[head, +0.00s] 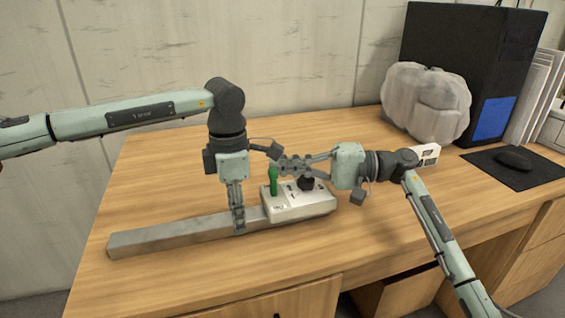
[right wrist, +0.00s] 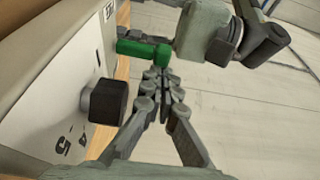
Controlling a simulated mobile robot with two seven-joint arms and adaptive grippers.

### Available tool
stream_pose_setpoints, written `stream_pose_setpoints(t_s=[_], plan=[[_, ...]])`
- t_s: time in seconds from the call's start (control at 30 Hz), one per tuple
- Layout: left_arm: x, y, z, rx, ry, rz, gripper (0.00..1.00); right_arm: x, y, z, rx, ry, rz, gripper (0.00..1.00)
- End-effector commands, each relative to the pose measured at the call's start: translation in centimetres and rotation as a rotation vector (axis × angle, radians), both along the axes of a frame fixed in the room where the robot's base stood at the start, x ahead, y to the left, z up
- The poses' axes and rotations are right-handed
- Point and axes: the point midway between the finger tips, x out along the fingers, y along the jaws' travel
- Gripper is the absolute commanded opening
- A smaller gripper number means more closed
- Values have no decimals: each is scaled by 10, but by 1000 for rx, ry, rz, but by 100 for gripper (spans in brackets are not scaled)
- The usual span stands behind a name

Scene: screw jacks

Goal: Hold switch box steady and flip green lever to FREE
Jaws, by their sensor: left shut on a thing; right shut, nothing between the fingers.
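The white switch box (head: 300,208) sits on the desk at the right end of a long grey bar (head: 165,238). Its green lever (head: 273,181) stands upright from the box's left part. The lever also shows in the right wrist view (right wrist: 140,50), sticking out from the panel. A black knob (head: 306,183) is right of the lever. My left gripper (head: 239,226) points down and is shut on the bar just left of the box. My right gripper (head: 281,163) comes from the right, shut and empty, its fingertips close to the lever's top; contact is unclear. The lever's label is unreadable.
A grey lumpy object (head: 425,102) stands at the back right before a black computer tower (head: 470,60). A small white box (head: 427,154) and a mouse (head: 513,161) on a black mat (head: 490,172) lie to the right. The desk's left and front are clear.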

Motion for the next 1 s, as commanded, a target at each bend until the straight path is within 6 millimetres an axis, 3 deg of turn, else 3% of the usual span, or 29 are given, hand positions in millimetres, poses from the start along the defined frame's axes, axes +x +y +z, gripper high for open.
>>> stream_pose_setpoints(t_s=[0.17,0.37,0.57,0.73,0.87,1.0], plan=[[0,0,0,1,-1,0,0,0,0,0,0,0,0,0],[0,0,0,1,-1,0,0,-16,-5,2,-3,1,0,0],[0,0,0,2,0,0,0,-14,-4,3,0,1,0,0],[0,1,0,2,0,0,0,-2,-1,9,1,-1,0,0],[0,1,0,2,0,0,0,19,6,20,2,-1,1,0],[0,1,0,2,0,0,0,21,-25,14,-3,3,-4,0]])
